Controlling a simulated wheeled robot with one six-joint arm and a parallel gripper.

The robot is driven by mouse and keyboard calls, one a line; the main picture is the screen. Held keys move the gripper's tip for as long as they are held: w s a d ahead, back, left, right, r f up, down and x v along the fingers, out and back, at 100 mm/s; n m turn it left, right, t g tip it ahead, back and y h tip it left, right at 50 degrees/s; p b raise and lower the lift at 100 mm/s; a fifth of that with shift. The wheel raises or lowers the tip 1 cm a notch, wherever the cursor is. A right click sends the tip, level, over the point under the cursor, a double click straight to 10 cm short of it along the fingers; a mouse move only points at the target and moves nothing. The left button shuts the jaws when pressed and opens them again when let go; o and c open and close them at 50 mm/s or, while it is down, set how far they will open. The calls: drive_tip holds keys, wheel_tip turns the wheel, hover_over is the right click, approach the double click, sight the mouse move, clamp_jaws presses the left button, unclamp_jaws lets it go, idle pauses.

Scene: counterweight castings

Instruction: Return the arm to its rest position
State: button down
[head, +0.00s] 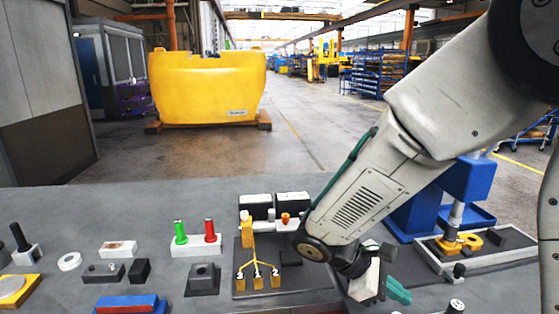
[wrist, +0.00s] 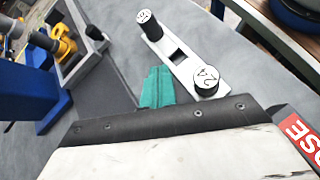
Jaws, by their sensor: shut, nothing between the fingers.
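My gripper (head: 398,291) is low over the right part of the grey bench in the head view, with its teal fingers pointing right and down. In the wrist view the teal fingers (wrist: 156,88) are together, with nothing between them. They are beside a white plate (wrist: 181,55) that carries two black knobs with white labelled tops, one marked 2A (wrist: 207,77). I cannot tell whether the fingers touch the plate. My forearm comes down from the upper right and hides part of the bench.
A blue press (head: 470,178) with a tray stands right of my arm. A black board with yellow branching lines (head: 258,268), green (head: 180,232) and red (head: 210,231) pegs, and several small blocks occupy the bench to the left. A yellow casting (head: 207,88) stands on the floor beyond.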

drive_tip(key=s+d+r+m+t+y, duration=0.2)
drive_tip(key=s+r+m+y, duration=0.8)
drive_tip(key=s, duration=0.5)
wheel_tip(320, 180, up, 2)
drive_tip(key=m+t, duration=0.1)
drive_tip(key=m, duration=0.1)
drive_tip(key=shift+d+r+m+t+y, duration=0.2)
drive_tip(key=shift+d+m+t+y, duration=0.1)
drive_tip(key=shift+d+m+t, duration=0.1)
drive_tip(key=shift+s, duration=0.1)
